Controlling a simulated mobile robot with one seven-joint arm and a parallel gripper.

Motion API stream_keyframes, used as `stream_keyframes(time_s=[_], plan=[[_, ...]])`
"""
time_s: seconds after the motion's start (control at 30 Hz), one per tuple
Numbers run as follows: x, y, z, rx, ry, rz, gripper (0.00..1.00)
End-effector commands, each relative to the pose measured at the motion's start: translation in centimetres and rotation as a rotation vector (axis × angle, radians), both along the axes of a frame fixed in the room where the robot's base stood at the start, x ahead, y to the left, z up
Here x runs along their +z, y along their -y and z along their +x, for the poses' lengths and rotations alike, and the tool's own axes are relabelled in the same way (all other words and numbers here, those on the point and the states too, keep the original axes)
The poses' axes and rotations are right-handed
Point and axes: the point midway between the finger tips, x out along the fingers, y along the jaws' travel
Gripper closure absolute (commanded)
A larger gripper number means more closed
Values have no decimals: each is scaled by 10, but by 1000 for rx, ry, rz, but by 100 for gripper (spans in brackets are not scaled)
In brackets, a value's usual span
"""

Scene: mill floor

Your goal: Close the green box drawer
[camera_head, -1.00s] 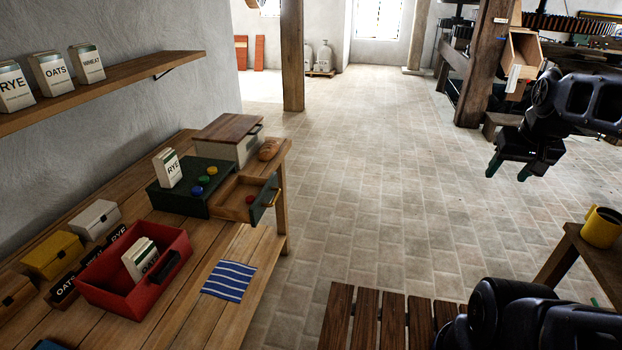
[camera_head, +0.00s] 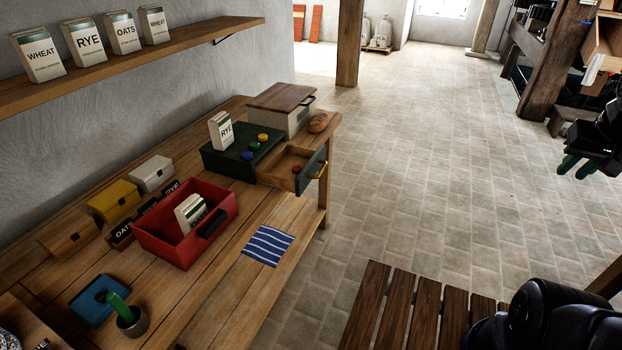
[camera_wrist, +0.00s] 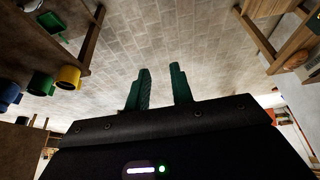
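The dark green box (camera_head: 222,160) sits on the wooden workbench by the wall. Its drawer (camera_head: 292,168) is pulled out to the right, with a wooden inside, a green front and a brass-coloured handle. A small red round piece lies in the drawer. On the box top stand a RYE packet (camera_head: 221,131) and several coloured round pieces. My gripper (camera_head: 574,165) is at the far right edge, over the floor and well apart from the drawer. In the wrist view my gripper (camera_wrist: 160,90) shows two green fingers spread apart with nothing between them.
A red bin (camera_head: 165,243) with packets, a striped cloth (camera_head: 268,245), a bread loaf (camera_head: 319,122) and a cream box (camera_head: 281,110) share the workbench (camera_head: 222,285). A slatted bench (camera_head: 398,305) stands in front. Open floor (camera_head: 430,170) lies between gripper and workbench.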

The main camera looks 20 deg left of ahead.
Motion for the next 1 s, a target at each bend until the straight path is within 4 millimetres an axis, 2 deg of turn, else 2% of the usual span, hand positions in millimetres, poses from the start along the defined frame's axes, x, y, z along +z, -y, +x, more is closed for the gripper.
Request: stream_keyframes(time_s=[0.03,0.1,0.37,0.6,0.8,1.0], plan=[[-2,-4,6,3,-4,-7,87],[-7,-11,17,5,-9,-15,100],[-36,-54,70,32,-23,-43,100],[-73,-101,111,71,-36,-35,100],[-109,-146,135,109,-53,-3,100],[-146,-194,151,149,-74,54,100]])
